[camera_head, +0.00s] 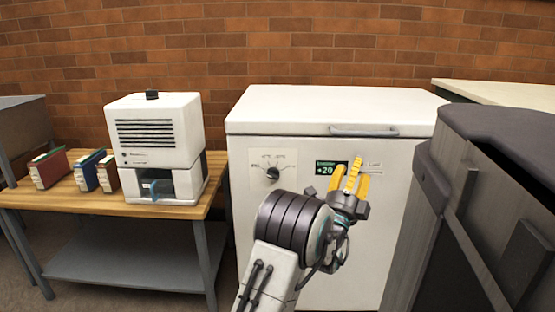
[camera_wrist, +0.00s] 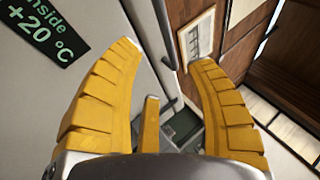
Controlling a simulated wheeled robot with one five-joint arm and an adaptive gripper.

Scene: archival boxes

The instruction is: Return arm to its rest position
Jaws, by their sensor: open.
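My gripper (camera_head: 351,176) has yellow fingers and is raised in front of the white chest freezer (camera_head: 270,215) in the head view. In the wrist view my gripper (camera_wrist: 168,60) is open, with its fingers spread and nothing between them. The freezer's lid (camera_head: 290,103) is down. Its display (camera_head: 325,168) reads +20, and in the wrist view the display (camera_wrist: 40,22) reads +20 °C. The fingers overlap the freezer's front in the head view; I cannot tell whether they touch it.
A wooden bench (camera_head: 100,203) at left holds a white machine (camera_head: 158,135) and several binders (camera_head: 84,175). A dark grey cabinet (camera_head: 500,150) stands close at right. A pale tabletop (camera_head: 500,92) is behind it. A brick wall (camera_head: 300,45) closes the back.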

